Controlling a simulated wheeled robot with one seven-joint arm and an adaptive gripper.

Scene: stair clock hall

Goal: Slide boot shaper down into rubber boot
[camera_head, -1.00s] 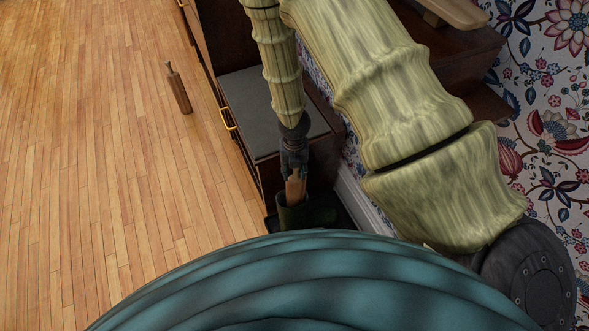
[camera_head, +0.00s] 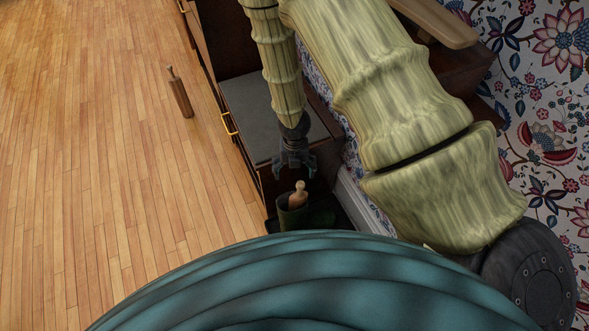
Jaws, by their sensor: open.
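A dark green rubber boot (camera_head: 291,216) stands by the front of the dark wooden cabinet, its lower part hidden behind my own teal body. A wooden boot shaper (camera_head: 299,196) is in the boot's opening, with its light rounded top sticking out above the rim. How deep it sits inside cannot be seen. My gripper (camera_head: 294,176) is open and empty just above the shaper's top, fingers pointing down and apart from it.
The cabinet with a grey top (camera_head: 250,110) and brass handles is beside my arm. Patterned wallpaper (camera_head: 550,120) closes off the right.

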